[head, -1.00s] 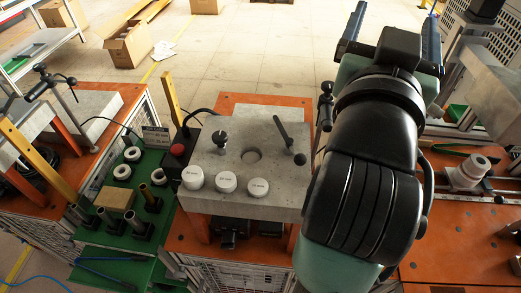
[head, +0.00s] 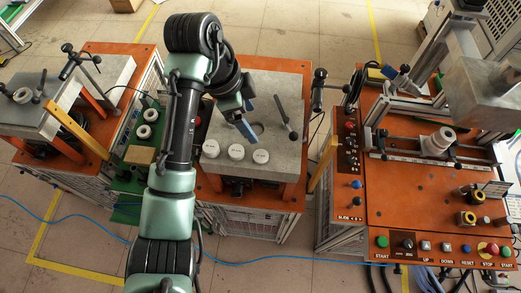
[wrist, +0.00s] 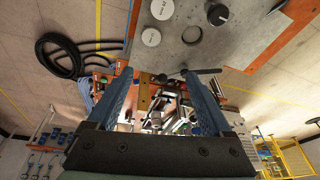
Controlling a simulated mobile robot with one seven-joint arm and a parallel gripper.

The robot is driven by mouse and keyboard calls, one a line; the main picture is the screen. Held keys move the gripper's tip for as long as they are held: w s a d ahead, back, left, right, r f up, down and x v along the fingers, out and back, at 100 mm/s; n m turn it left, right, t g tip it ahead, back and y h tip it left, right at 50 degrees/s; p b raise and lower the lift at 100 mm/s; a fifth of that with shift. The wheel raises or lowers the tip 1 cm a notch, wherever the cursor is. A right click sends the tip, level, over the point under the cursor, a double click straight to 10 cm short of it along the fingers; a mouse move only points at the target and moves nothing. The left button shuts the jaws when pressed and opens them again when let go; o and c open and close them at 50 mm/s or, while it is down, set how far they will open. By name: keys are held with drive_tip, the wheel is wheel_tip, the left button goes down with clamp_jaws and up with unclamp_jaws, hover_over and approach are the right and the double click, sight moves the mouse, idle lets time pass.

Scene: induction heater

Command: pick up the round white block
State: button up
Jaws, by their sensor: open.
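Two white discs, one higher (wrist: 162,9) and one lower (wrist: 151,37), show at the top of the wrist view. My gripper (head: 245,127) is above the slab, behind the blocks and apart from them. In the wrist view its two blue fingers (wrist: 158,78) are spread with nothing held between them. My arm hides part of the slab's left side.
A green tray (head: 125,183) lies left. An orange control bench (head: 400,205) stands right, across a gap.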

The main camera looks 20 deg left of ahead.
drive_tip(key=s+f, duration=0.2)
drive_tip(key=b, duration=0.5)
hover_over(260, 156)
drive_tip(key=a, duration=0.2)
drive_tip(key=shift+m+g, duration=0.3)
drive_tip(key=shift+g, duration=0.1)
drive_tip(key=f, duration=0.6)
drive_tip(key=shift+s+d+f, duration=0.15)
drive_tip(key=shift+s+f, duration=0.1)
drive_tip(key=shift+s, duration=0.15)
drive_tip(key=shift+x, duration=2.45)
clamp_jaws()
